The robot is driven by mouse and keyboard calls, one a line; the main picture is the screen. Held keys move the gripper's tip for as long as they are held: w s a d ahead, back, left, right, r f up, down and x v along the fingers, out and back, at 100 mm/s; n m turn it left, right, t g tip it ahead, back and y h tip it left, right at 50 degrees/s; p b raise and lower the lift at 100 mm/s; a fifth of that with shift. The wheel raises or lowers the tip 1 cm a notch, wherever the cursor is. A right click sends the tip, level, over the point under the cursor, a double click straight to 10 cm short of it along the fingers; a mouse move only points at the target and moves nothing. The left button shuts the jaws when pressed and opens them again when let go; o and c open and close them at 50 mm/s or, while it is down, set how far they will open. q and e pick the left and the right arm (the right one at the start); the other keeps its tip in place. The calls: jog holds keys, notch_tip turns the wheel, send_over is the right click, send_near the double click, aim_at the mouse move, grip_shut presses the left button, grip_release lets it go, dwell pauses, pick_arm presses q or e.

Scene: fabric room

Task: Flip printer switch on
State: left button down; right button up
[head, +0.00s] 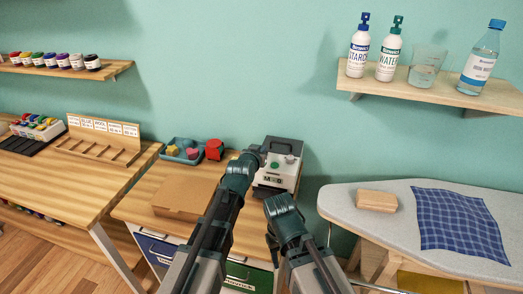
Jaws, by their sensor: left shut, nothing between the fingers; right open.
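The printer (291,177), a small white machine with a dark grey top, stands at the right back of the wooden cabinet top. A green round part (289,159) shows on its upper face, and a small label with dark marks is on its front. I cannot make out the switch or its position. My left gripper (258,152) is shut and empty at the printer's upper left side; whether it touches is unclear. My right gripper (272,240) is open, lower and in front of the printer, apart from it.
A cardboard box (183,198) lies left of my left arm. Behind it are a blue tray (178,155) of coloured pieces and a red object (214,149). An ironing board (350,207) with a tan block and blue checked cloth stands right. A bottle shelf (430,92) hangs above.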

pick_arm(q)
jog(key=shift+s+a+r+p, duration=0.1)
jog(key=shift+s+r+p, duration=0.3)
jog(key=shift+r, duration=0.2)
jog(key=shift+s+a+r+p, duration=0.1)
jog(key=shift+s+r+p, duration=0.25)
jog(key=shift+r, duration=0.25)
jog(key=s+a, duration=0.2)
jog(key=s, duration=0.6)
jog(key=shift+s+r+p, duration=0.2)
jog(key=shift+r+p, duration=0.1)
jog(key=shift+r, duration=0.05)
pick_arm(e)
notch_tip(320, 180, up, 3)
jog(key=shift+r, duration=0.1)
pick_arm(q)
jog(key=shift+a, duration=0.1)
